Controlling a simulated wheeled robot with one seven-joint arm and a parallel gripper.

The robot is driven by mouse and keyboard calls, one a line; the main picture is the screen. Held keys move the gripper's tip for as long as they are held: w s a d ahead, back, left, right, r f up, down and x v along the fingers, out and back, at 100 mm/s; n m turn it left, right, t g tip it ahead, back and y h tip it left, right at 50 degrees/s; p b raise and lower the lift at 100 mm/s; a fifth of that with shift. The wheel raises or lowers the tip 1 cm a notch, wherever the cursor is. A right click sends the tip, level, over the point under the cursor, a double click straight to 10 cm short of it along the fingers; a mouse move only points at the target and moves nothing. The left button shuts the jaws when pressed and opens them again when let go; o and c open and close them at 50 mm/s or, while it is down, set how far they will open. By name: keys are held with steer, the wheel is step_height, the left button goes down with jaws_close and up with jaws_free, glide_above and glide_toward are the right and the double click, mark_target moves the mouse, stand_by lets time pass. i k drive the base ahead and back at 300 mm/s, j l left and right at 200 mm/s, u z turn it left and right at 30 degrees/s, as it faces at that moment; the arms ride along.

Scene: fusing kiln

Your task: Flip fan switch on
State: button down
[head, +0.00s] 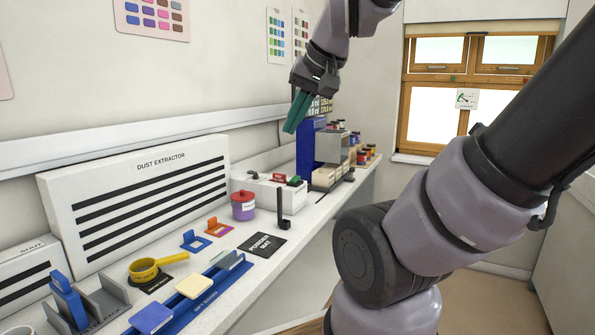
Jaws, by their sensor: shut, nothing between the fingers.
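My gripper (297,112), with teal fingers, is shut and empty. It hangs in the air above the back of the bench, tilted down and to the left. No switch labelled as the fan switch can be made out. A white box (262,190) below the gripper carries a small red part (278,178) and a small green part (295,181) on top; whether either is a switch I cannot tell. The dust extractor (160,172), a white panel with dark slots, stands against the wall to the left. The gripper appears apart from all of these.
On the bench (272,272) are a purple jar with a red lid (243,205), a yellow scoop (150,269), a powder mat (262,244), a blue rail (205,300) and a dark upright hook (283,210). A blue block (307,150) and shelved jars stand farther back.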

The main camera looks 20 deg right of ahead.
mark_target(296, 177)
steer(key=i+l, duration=0.2)
steer(key=l, duration=0.15)
steer(key=i+l+z, duration=0.1)
steer(key=l, duration=0.25)
steer(key=i+l, duration=0.1)
steer(key=i, duration=0.2)
steer(key=i+l+z, duration=0.15)
steer(key=i, duration=0.15)
